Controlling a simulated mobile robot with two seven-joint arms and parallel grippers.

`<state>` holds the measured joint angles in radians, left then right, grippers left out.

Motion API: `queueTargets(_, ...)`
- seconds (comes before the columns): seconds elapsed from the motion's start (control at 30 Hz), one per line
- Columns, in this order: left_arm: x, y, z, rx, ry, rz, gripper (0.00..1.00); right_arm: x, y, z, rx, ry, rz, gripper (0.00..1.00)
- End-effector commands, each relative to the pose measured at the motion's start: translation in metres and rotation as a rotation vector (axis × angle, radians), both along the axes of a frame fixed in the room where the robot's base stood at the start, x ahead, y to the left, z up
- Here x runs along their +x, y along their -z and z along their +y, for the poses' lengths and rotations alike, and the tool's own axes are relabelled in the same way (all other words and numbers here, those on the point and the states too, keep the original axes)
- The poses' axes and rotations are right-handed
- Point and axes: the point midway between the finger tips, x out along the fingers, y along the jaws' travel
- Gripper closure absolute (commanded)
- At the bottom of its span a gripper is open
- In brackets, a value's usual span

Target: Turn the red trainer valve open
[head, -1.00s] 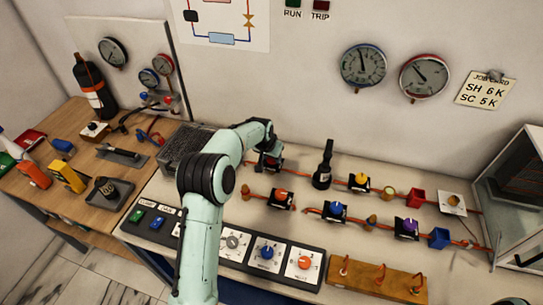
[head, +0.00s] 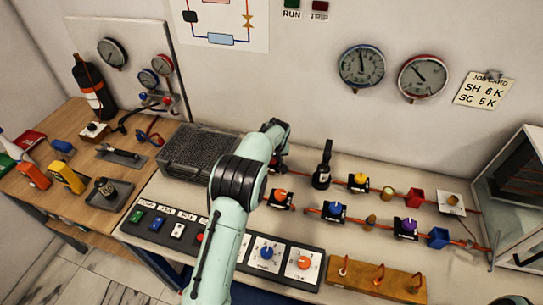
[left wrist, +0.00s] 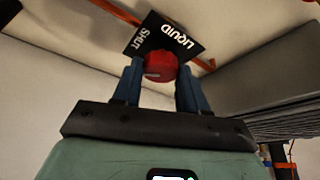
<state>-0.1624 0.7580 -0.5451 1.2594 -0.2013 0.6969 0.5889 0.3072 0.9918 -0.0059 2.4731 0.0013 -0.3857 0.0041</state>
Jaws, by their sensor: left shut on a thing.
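The red valve knob (left wrist: 160,66) sits on a black plate (left wrist: 186,46) in the left wrist view. The plate's words LIQUID and SHUT show above and left of the knob. A pale mark shows on the knob's near face. My left gripper (left wrist: 158,76) has its two blue fingers on either side of the knob and is shut on it. In the head view my left arm reaches to the back pipe row, and its hand hides most of this valve.
A grey mesh case (head: 196,150) stands left of my left arm. A wooden block with hooks (head: 375,277) lies at the front.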

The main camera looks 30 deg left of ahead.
Motion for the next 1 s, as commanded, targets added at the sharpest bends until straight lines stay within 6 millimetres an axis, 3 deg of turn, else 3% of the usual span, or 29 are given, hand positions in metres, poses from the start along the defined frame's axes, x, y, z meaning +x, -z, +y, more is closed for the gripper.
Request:
queueTargets(0.6,0.0038,-0.0001,-0.0020,0.001,-0.584,-0.002,0.88,0.0074,-0.0055,0.0000,0.000,0.000,-0.009,0.32)
queueTargets(1.0,0.0054,0.0002,-0.0023,-0.001,-0.871,-0.001,0.88,0.0073,-0.0054,0.0001,0.001,0.000,-0.008,0.32)
